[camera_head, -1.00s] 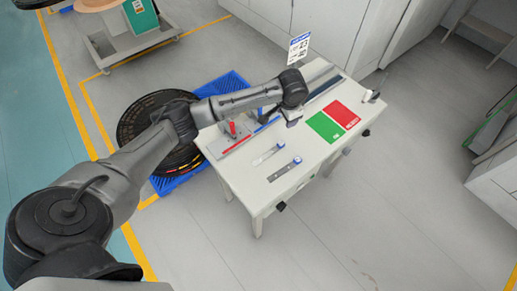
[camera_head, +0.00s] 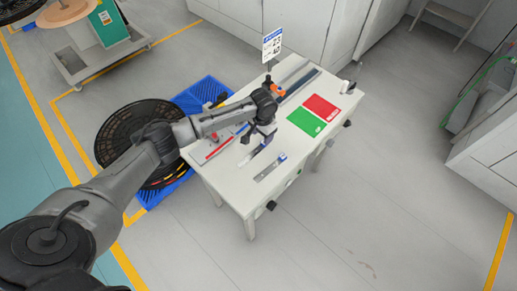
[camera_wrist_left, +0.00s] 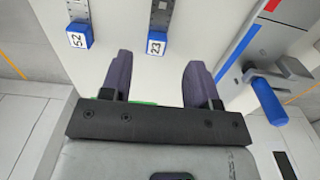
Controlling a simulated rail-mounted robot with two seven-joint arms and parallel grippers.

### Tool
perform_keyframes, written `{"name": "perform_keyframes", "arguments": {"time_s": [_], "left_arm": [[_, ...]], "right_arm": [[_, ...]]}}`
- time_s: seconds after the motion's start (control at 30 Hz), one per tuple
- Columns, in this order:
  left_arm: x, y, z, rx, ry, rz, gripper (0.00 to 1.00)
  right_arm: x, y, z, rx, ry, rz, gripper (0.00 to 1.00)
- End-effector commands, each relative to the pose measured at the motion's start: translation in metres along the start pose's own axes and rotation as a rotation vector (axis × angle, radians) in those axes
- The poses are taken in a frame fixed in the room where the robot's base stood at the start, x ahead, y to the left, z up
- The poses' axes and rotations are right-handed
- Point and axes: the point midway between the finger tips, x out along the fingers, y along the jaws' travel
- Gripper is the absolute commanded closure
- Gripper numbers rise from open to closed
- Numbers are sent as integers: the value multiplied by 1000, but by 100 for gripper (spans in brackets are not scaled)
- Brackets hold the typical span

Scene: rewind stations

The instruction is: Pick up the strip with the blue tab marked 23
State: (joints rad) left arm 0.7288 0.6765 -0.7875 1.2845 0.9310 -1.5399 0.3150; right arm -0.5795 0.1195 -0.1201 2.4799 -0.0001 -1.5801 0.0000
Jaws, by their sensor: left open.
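The strip with the blue tab marked 23 (camera_wrist_left: 156,46) lies on the white table, ahead of and between my left fingers in the left wrist view. In the head view this strip (camera_head: 249,156) is partly hidden under my left gripper (camera_head: 254,138). My left gripper (camera_wrist_left: 158,65) is open and empty, above the table near the tab. A second strip with a blue tab (camera_wrist_left: 80,37), whose number looks like 52, lies to the left in the wrist view. It also shows nearer the table's front edge (camera_head: 270,168) in the head view. My right gripper is not in view.
The white table (camera_head: 235,188) also holds a green mat (camera_head: 305,121), a red mat (camera_head: 321,107) and a fixture with a blue handle (camera_wrist_left: 268,100). A sign (camera_head: 272,45) stands at the back. A black reel (camera_head: 120,125) on a blue pallet (camera_head: 202,95) is left of the table.

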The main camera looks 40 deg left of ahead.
Motion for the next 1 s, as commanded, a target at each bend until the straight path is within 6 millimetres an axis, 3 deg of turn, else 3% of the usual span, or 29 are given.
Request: {"name": "perform_keyframes", "arguments": {"time_s": [0.17, 0.5, 0.77, 1.0], "left_arm": [[9, 1, 0, 1, -1, 0, 45], [50, 4, 1, 0, -2, -1, 45], [52, 4, 1, 1, 0, -1, 45], [52, 3, 1, 1, 0, -1, 67]], "right_arm": [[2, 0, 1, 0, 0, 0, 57], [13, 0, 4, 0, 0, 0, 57], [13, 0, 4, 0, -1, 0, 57], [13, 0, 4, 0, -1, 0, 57]]}}
